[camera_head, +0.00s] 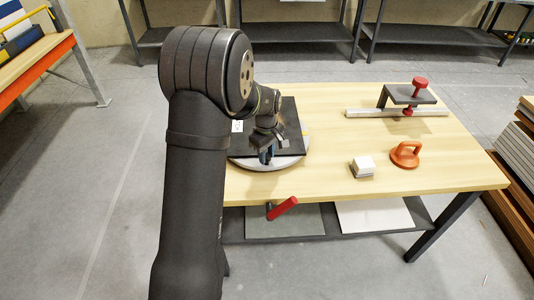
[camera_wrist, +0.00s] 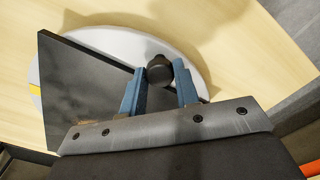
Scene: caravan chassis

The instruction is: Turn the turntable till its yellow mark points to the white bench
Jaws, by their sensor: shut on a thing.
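The turntable is a pale round disc (camera_head: 290,162) with a black square plate (camera_head: 287,113) on it, standing on the left part of the wooden table. In the wrist view the disc (camera_wrist: 120,40) lies under the black plate (camera_wrist: 85,88). Its yellow mark (camera_wrist: 35,90) shows at the disc's left rim there. My gripper (camera_head: 267,156) is at the disc's near side. In the wrist view its blue fingers (camera_wrist: 160,72) are closed around a dark round knob (camera_wrist: 159,74) near the disc's edge. My arm hides part of the turntable in the head view. I cannot pick out the white bench for sure.
On the table (camera_head: 330,182) stand a white block (camera_head: 363,167), an orange suction handle (camera_head: 405,154) and a rail with a red-knobbed clamp (camera_head: 408,97). A red lever (camera_head: 283,208) juts out below the front edge. Dark benches (camera_head: 430,36) line the back wall.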

